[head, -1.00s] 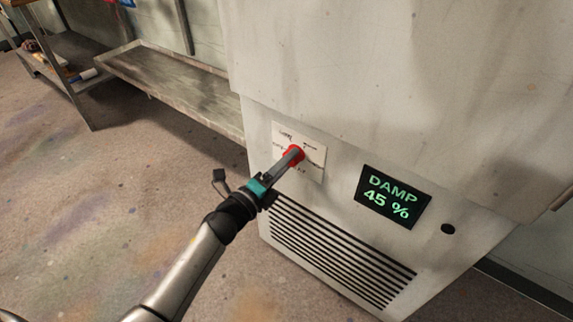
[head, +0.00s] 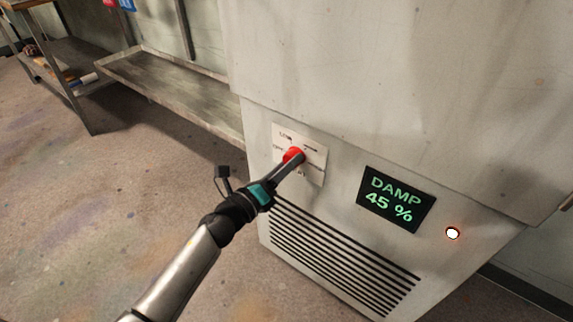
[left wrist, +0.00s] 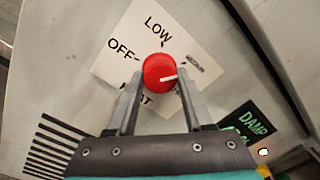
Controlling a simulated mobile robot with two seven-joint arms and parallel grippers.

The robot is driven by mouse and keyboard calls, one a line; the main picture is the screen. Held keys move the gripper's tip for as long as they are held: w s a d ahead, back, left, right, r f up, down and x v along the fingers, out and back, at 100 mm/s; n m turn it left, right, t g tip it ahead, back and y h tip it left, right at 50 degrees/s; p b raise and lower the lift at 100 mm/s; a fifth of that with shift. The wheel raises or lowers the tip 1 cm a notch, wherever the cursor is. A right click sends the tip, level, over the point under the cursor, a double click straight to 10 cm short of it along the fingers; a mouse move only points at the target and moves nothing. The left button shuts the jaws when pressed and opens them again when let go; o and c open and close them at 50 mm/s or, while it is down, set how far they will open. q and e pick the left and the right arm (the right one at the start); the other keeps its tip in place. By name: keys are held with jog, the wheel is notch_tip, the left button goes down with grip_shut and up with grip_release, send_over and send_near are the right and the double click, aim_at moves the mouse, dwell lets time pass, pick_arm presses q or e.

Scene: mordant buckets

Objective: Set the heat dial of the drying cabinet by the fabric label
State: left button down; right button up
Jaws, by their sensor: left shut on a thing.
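The red heat dial (head: 292,155) sits on a white plate (head: 314,154) on the front of the drying cabinet (head: 370,110). My left gripper (head: 297,161) is shut on the dial, one finger on each side in the left wrist view. There the dial (left wrist: 157,70) has a white mark pointing right, roughly towards a small label that seems to read MEDIUM (left wrist: 203,62). LOW (left wrist: 158,27) is above and OFF (left wrist: 121,46) is left. The lower word is partly hidden by the fingers. No fabric label is in view. My right gripper is not in view.
A dark display (head: 395,199) reads DAMP 45 %, with a lit lamp (head: 453,233) to its right. A slotted vent (head: 335,255) is below the dial. A low metal shelf (head: 170,85) stands left of the cabinet. The floor at left is clear.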

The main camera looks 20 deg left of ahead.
pick_arm(q)
jog(key=shift+c, duration=1.5)
grip_release()
jog(key=shift+s, duration=0.15)
jog(key=p+v, duration=0.2)
jog(key=v, duration=1.3)
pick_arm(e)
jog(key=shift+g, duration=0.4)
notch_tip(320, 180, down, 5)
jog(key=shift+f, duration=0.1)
